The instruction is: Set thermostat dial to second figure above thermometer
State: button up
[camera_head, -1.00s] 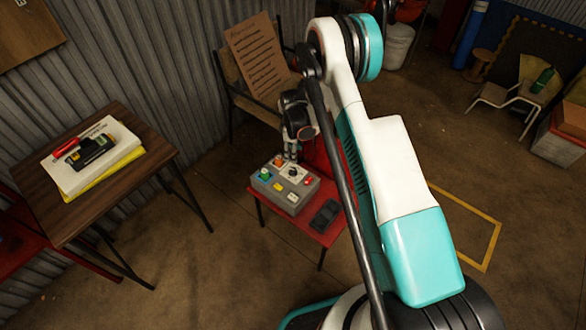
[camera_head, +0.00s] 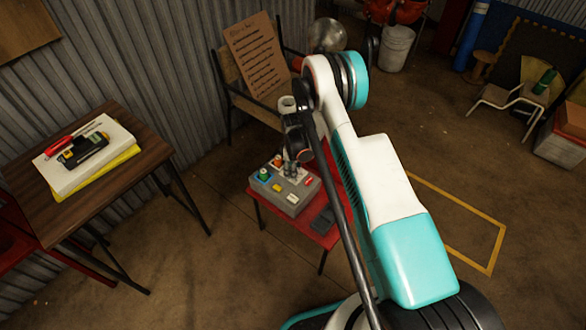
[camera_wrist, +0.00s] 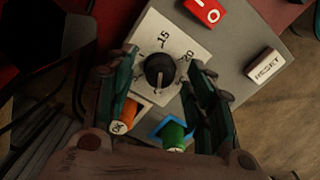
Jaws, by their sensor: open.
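The thermostat dial (camera_wrist: 160,71) is a round black knob on a white scale plate with the figures 15 and 20 readable; other figures are hidden or too small to read. It sits on a grey control box (camera_head: 288,199), which stands on a small red table (camera_head: 258,204). My gripper (camera_wrist: 164,62) is open, with one finger on each side of the dial; I cannot tell whether either finger touches it. In the head view my gripper (camera_head: 291,170) comes down from above and covers the dial. I cannot make out a thermometer for certain.
An orange button (camera_wrist: 129,115), a green knob (camera_wrist: 174,135), a red switch (camera_wrist: 204,11) and a RESET button (camera_wrist: 266,66) are close around the dial. A dark object (camera_head: 323,220) lies on the red table.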

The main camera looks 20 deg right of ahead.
jog(key=c, duration=1.1)
